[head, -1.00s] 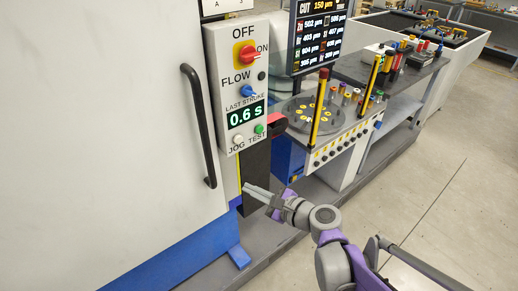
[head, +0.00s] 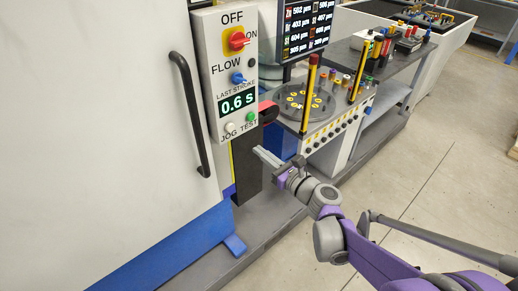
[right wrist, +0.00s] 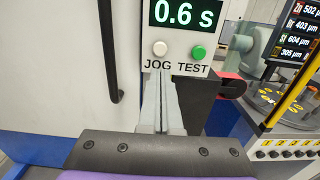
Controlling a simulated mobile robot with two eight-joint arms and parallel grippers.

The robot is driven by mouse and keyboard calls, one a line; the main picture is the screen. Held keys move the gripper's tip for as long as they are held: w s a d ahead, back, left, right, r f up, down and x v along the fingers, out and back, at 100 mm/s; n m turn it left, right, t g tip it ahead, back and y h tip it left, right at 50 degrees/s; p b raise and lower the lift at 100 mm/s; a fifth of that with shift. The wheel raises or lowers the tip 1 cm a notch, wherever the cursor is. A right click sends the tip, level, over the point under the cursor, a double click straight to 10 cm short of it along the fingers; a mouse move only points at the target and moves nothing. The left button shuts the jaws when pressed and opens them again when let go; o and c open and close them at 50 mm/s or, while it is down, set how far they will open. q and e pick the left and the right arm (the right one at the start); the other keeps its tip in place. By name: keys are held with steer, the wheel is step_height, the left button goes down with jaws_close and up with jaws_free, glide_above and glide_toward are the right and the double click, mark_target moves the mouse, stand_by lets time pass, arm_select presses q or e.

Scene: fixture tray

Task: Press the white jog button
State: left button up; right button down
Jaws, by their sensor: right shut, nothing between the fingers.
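The white jog button (head: 230,127) sits at the lower left of the control panel (head: 211,55), above the word JOG. It also shows in the right wrist view (right wrist: 160,48), just above the tips of my right gripper (right wrist: 163,75). In the head view my right gripper (head: 257,151) is shut and empty, below and to the right of the button. A gap shows there between fingertips and button. My left gripper is not in view.
A green test button (head: 251,117) is right beside the jog button. A red switch (head: 238,40) and a blue knob (head: 238,78) are higher on the panel. A black door handle (head: 190,115) stands to the left. A yellow post (head: 309,95) rises at right.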

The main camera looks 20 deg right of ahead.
mark_target(231, 129)
steer(key=p+x, duration=0.1)
steer(key=x, duration=1)
steer(key=shift+w, duration=0.3)
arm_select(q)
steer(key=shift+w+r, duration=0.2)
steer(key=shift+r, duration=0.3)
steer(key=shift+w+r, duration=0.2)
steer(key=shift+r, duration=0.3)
arm_select(e)
steer(key=shift+f, duration=0.1)
steer(key=shift+a, duration=0.1)
